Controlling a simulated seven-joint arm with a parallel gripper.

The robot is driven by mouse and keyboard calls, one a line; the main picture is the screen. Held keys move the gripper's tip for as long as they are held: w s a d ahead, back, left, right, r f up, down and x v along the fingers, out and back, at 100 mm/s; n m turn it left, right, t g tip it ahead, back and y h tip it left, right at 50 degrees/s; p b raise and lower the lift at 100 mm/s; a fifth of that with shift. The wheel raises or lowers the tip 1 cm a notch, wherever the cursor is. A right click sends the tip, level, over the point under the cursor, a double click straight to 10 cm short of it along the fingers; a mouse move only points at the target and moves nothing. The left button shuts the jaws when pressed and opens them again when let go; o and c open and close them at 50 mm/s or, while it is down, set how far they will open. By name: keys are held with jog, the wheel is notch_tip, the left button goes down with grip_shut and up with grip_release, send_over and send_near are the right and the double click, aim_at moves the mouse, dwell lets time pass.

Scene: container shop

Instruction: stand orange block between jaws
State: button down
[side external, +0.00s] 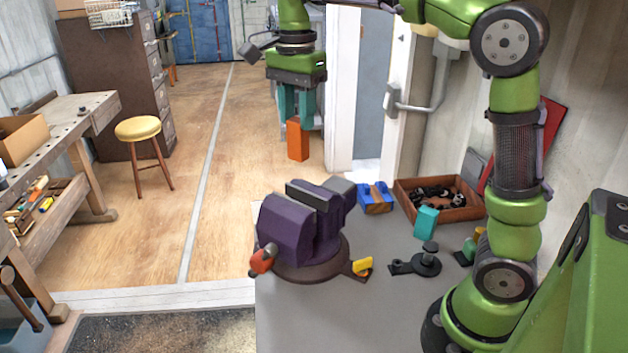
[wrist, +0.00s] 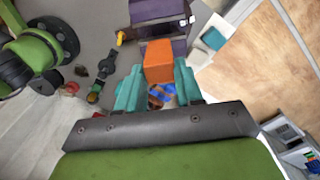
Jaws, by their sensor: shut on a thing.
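The orange block (side external: 297,140) hangs upright from my gripper (side external: 295,104), whose teal fingers are shut on its upper end. In the wrist view the block (wrist: 158,62) sits between the fingertips of my gripper (wrist: 158,82). The purple vise (side external: 302,222) stands on the grey bench, lower in the side view than the block. Its dark jaws (side external: 318,194) face up, and I cannot tell how wide the gap is. Part of the vise (wrist: 160,22) shows beyond the block in the wrist view. The block is in the air, apart from the vise.
On the grey bench (side external: 310,315), a blue and orange block (side external: 376,198), a wooden tray of dark parts (side external: 440,198), a teal block (side external: 427,221) and a black round-based tool (side external: 426,262) lie right of the vise. The bench front is clear.

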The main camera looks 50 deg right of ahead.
aim_at(299, 154)
jog(key=shift+f, duration=3.8)
jog(key=shift+f, duration=3.4)
jog(key=c, duration=0.6)
grip_release()
jog(key=shift+c, duration=0.2)
jog(key=shift+r, duration=3)
